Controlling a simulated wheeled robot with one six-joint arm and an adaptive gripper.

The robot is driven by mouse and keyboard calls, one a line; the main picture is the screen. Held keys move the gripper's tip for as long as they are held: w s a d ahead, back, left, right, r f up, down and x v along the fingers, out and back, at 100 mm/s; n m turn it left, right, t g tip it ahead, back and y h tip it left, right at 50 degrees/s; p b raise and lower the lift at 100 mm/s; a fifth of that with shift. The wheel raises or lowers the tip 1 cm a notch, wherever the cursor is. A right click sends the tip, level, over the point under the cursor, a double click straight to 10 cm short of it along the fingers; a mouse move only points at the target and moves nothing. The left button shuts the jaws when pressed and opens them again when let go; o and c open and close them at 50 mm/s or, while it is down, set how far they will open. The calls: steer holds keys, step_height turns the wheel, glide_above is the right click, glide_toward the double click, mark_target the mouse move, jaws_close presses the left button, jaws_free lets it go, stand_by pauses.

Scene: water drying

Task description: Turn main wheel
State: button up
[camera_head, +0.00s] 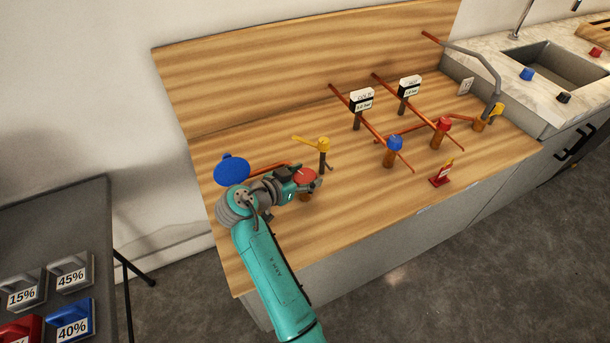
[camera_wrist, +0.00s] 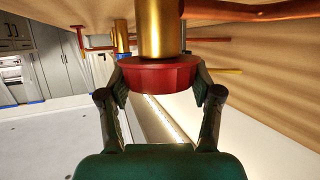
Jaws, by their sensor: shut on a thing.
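The main wheel seems to be the round red wheel (camera_head: 304,175) on the left part of the wooden worktop. In the wrist view the red wheel (camera_wrist: 157,75) sits at the end of a brass-coloured cylinder (camera_wrist: 157,30). My gripper (camera_head: 308,184) is at the red wheel. In the wrist view the two fingers of my gripper (camera_wrist: 158,80) touch the wheel's rim from both sides, shut on it. The underside of the wheel is hidden in the head view.
A yellow-handled valve (camera_head: 323,144) stands close behind the red wheel. Blue (camera_head: 395,143) and red (camera_head: 443,124) valve knobs sit on copper pipes to the right. A small red stand (camera_head: 441,174) is near the front edge. The front middle of the wooden worktop (camera_head: 370,205) is clear.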

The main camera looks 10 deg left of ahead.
steer(key=shift+f, duration=0.1)
steer(key=o, duration=1.2)
steer(key=shift+c, duration=0.2)
steer(key=v, duration=1.2)
